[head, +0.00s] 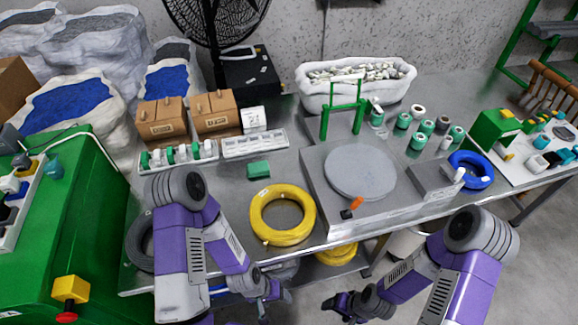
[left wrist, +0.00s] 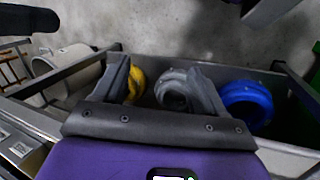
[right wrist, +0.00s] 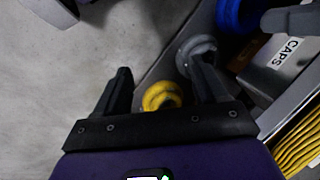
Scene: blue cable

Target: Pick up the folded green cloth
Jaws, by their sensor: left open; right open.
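A small folded green cloth (head: 258,169) lies flat on the metal table (head: 330,236), behind the yellow cable coil and in front of the white tray. My left gripper (head: 268,294) is open and empty, low in front of the table's front edge and well away from the cloth. It also shows in the left wrist view (left wrist: 160,82), with coils on a lower shelf beyond its fingers. My right gripper (head: 338,306) is open and empty, also in front of the table. The cloth shows in neither wrist view.
A yellow coil (head: 282,214) lies on the table near the cloth. A white part tray (head: 254,144) and cardboard boxes (head: 163,120) stand behind it. A grey round plate on a platform (head: 360,172) and a green frame (head: 343,107) stand to its right.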

